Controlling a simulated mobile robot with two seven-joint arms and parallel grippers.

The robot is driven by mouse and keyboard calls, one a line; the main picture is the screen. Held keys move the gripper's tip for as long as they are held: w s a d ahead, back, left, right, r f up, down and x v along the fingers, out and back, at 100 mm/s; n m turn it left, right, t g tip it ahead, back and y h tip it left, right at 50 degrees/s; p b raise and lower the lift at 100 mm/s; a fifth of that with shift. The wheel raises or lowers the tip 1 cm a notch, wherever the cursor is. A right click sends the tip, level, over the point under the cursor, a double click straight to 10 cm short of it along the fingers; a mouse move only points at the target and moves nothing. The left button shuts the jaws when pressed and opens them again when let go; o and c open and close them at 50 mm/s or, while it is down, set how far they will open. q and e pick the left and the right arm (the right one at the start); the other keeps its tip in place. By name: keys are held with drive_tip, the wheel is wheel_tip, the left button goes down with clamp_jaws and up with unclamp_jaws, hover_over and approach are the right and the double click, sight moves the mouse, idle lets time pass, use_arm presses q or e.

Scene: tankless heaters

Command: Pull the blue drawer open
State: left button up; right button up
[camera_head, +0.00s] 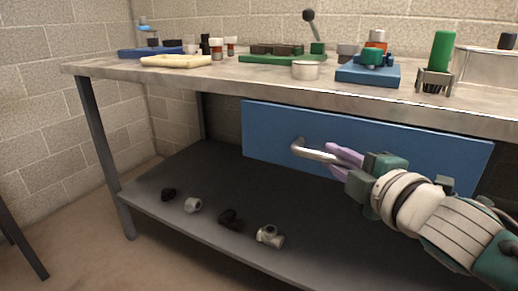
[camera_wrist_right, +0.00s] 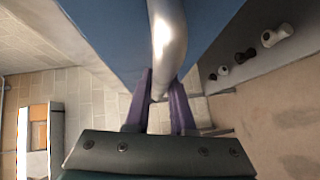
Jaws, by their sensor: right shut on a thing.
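The blue drawer (camera_head: 265,130) sits under the workbench top, with a silver bar handle (camera_head: 312,151) on its front. Whether the drawer stands out from the bench at all is hard to tell. My right gripper (camera_head: 335,155) reaches in from the right, with its purple fingers at the handle. In the right wrist view, the handle (camera_wrist_right: 168,45) runs down between the two fingers of the right gripper (camera_wrist_right: 161,97), which are shut on it. The blue drawer front (camera_wrist_right: 110,35) fills the top of that view. My left gripper is not in view.
The workbench top (camera_head: 130,70) carries a blue tray (camera_head: 368,73), a green tray (camera_head: 282,58), a green cylinder (camera_head: 441,52) and small parts. The dark lower shelf (camera_head: 160,190) holds several pipe fittings (camera_head: 269,236). Bare floor lies in front.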

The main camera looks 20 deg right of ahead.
clamp_jaws()
idle(0.9)
drive_tip(key=shift+a, duration=0.1)
